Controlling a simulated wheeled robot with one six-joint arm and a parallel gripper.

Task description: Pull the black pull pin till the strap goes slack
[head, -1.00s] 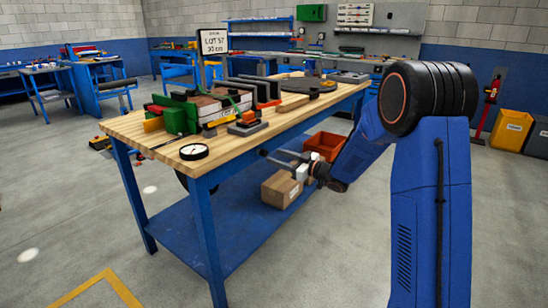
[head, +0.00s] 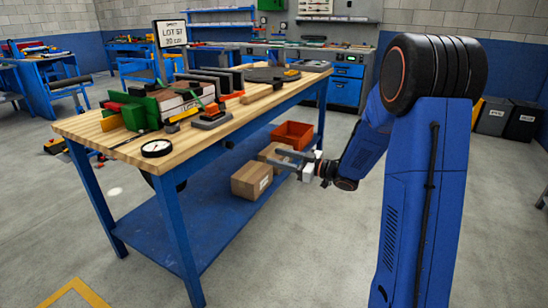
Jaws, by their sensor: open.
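On the wooden workbench top (head: 245,112), a sandwich panel assembly (head: 172,104) sits by green and red blocks (head: 137,112). A green strap (head: 197,90) seems to run down at its right end, by a small grey fixture (head: 211,117) with orange and dark parts. I cannot pick out the black pull pin or tell the strap's tension at this size. My gripper (head: 276,157) is open and empty, its fingers pointing left. It hangs in front of the bench's right side, below the top's level and apart from the fixture.
A round gauge (head: 156,148) lies at the bench's near corner. A lot sign (head: 171,35) stands behind the panel. Cartons (head: 251,180) and an orange bin (head: 292,134) sit on the blue lower shelf (head: 150,226).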

